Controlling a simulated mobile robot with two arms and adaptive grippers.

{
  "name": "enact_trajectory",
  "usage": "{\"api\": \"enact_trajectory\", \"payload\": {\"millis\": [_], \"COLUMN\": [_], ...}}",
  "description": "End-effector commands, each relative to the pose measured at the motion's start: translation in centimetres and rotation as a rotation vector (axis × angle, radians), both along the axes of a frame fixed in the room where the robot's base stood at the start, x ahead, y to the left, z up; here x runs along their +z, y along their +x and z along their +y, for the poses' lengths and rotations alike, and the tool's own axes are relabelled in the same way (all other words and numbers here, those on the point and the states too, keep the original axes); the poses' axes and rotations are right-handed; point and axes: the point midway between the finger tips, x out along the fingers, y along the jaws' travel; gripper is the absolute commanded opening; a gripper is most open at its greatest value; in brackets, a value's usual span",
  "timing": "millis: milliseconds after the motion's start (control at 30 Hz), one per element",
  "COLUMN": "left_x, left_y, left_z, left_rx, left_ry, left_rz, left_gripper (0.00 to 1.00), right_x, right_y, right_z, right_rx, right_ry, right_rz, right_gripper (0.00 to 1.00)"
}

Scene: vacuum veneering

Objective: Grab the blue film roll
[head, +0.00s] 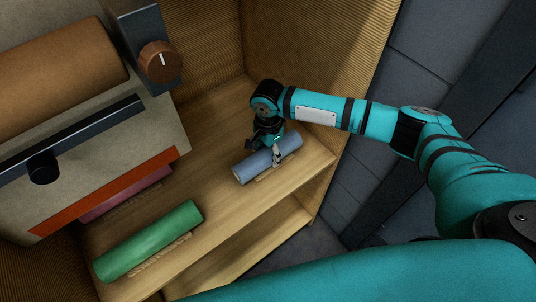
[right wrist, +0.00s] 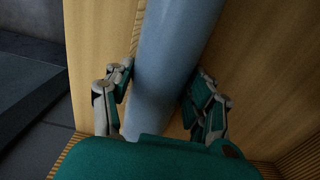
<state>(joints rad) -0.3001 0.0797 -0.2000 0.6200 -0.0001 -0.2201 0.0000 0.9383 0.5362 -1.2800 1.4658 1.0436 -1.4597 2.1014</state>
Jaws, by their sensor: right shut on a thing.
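The blue film roll (head: 252,167) lies on a wooden shelf at the centre of the head view, near the shelf's right end. My right gripper (head: 277,155) reaches down over it from above and is shut on its middle. In the right wrist view the blue roll (right wrist: 178,50) runs between the two fingers of the right gripper (right wrist: 160,100), one on each side. The roll appears to be still at the shelf, over its small wooden holder (head: 266,175); I cannot tell whether it is lifted. My left gripper is not in view.
A green roll (head: 148,240) lies on the shelf (head: 215,207) at lower left, and a magenta roll (head: 125,194) sits partly under a machine (head: 160,130) with a brown roll (head: 60,68) and knobs. A ribbed cabinet wall (head: 310,40) stands behind my right arm.

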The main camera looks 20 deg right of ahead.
Motion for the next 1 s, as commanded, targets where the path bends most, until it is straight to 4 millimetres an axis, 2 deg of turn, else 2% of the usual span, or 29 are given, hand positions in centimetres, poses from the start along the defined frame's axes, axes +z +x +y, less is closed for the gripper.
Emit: {"api": "enact_trajectory", "payload": {"millis": [33,167,467,633,767,1000], "left_x": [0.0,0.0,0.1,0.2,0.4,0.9], "left_y": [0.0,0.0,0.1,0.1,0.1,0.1], "left_z": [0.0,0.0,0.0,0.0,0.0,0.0], "left_rx": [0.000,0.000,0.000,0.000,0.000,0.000], "left_ry": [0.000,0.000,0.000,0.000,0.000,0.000], "left_rz": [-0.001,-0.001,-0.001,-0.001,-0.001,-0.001], "left_gripper": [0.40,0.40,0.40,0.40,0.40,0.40], "right_x": [0.0,0.1,0.4,1.7,3.6,4.1], "right_y": [0.0,0.0,0.1,0.1,0.1,-5.3], "right_z": [0.0,0.0,0.1,0.1,0.1,0.9], "right_rx": [0.000,0.000,0.000,0.000,0.000,0.004], "right_ry": [0.000,0.001,0.002,0.003,0.003,0.003], "right_rz": [0.000,-0.001,-0.002,-0.002,-0.002,0.002], "right_gripper": [0.26,0.10,0.10,0.10,0.10,0.10]}}
